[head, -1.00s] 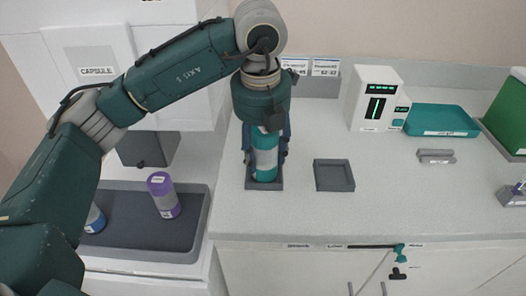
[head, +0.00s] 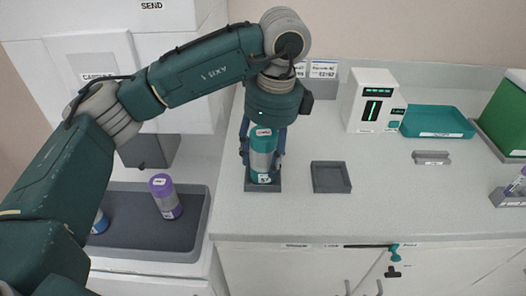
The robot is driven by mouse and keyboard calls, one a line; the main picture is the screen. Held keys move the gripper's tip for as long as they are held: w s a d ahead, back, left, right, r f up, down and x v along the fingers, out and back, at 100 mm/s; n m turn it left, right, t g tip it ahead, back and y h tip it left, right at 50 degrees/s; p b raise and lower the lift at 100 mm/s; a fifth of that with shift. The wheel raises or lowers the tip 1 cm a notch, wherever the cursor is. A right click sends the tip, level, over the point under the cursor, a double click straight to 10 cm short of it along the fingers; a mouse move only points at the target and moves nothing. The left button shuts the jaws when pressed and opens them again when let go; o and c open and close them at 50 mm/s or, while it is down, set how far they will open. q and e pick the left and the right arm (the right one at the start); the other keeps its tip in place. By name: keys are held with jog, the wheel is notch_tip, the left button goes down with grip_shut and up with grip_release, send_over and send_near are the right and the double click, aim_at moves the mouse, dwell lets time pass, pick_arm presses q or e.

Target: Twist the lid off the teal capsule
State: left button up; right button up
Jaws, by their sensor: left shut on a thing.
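The teal capsule (head: 262,158) stands upright in a small dark square holder (head: 276,186) on the counter. It has a teal top, a grey middle band and a teal base. My left gripper (head: 263,146) points straight down over the capsule, its fingers on either side of the upper part and shut on it. I cannot see a gap between lid and body. My right gripper is not in view.
An empty dark square holder (head: 331,177) lies to the right. A grey tray (head: 135,240) at left holds a purple-topped capsule (head: 166,197) and a blue one (head: 99,221). A white device (head: 371,100), teal tray (head: 437,121) and green box (head: 503,118) stand further right.

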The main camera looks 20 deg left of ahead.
pick_arm(q)
jog(key=shift+n, duration=0.3)
jog(key=o, duration=1.5)
